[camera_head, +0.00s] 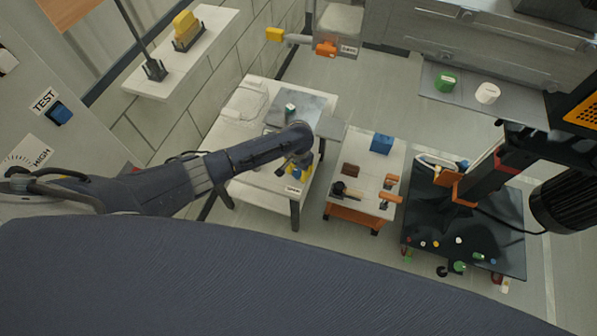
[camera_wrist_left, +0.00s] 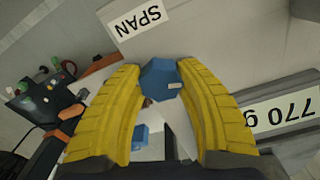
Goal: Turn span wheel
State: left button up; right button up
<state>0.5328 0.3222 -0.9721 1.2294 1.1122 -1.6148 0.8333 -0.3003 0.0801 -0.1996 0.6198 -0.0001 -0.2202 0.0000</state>
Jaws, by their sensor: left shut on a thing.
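The span wheel (camera_wrist_left: 158,78) is a blue, many-sided knob with a small pale mark, just below the white SPAN label (camera_wrist_left: 138,18) in the left wrist view. My left gripper (camera_wrist_left: 158,85) has its yellow fingers on either side of the wheel and is shut on it. In the head view my left gripper (camera_head: 293,172) is at the front edge of the white table, above a small label (camera_head: 293,190). The wheel is hidden there by the gripper. My right gripper is not in view.
A 770 g label (camera_wrist_left: 285,118) is beside the right finger in the wrist view. A white cart (camera_head: 340,172) with a blue block (camera_head: 382,143) stands to the right. Beyond it is a dark table (camera_head: 470,225) with several small coloured parts. Pale floor lies between them.

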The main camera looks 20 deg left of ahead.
aim_at(298, 171)
pick_arm(q)
jog(key=shift+w+a+m, duration=0.1)
jog(key=shift+a+m, duration=0.15)
jog(key=shift+m, duration=0.65)
jog(key=o, duration=1.3)
jog(key=shift+d, duration=0.1)
jog(key=shift+r, duration=0.1)
notch_tip(298, 171, up, 12)
jog(key=shift+f, duration=0.1)
